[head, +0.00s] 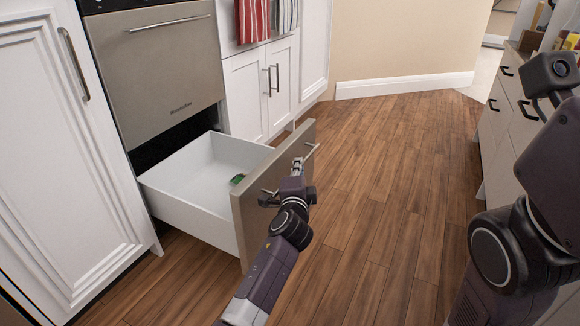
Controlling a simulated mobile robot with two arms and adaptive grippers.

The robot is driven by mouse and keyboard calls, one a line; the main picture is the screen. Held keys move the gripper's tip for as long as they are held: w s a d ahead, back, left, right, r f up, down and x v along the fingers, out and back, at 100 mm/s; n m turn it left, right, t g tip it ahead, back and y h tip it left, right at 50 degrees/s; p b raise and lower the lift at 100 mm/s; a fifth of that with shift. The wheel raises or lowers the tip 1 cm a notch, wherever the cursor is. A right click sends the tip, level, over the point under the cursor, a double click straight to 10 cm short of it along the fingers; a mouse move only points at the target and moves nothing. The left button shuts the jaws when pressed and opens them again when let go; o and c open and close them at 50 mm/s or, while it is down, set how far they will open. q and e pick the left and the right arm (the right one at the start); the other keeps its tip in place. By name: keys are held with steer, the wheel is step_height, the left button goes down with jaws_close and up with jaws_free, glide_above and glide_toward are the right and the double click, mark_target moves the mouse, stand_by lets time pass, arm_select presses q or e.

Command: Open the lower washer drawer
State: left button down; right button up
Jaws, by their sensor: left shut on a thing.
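The lower washer drawer (200,206) stands pulled well out below the upper steel front. Its inside is white, and its steel front panel (246,222) faces right. A bar handle (312,151) sits on that front; its middle is hidden behind my gripper. My left gripper (299,167) is shut on the handle, with the arm coming from the lower middle. A small green object (237,179) lies inside the drawer near the front. My right arm is folded at the right edge; its gripper does not show.
The upper steel front (160,68) is closed. White cabinets (62,150) flank the appliance. Striped towels (266,18) hang at the top. A drawer counter (507,110) stands at the right. Wood floor (385,190) between them is clear.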

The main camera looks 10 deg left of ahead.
arm_select(q)
steer(key=shift+s+d+f, duration=0.1)
steer(key=shift+d, duration=0.15)
steer(key=c, duration=2)
jaws_free()
steer(key=shift+c, duration=0.2)
steer(key=s, duration=0.7)
steer(key=shift+s+d+r, duration=0.15)
steer(key=shift+s+r, duration=0.1)
steer(key=shift+r, duration=0.05)
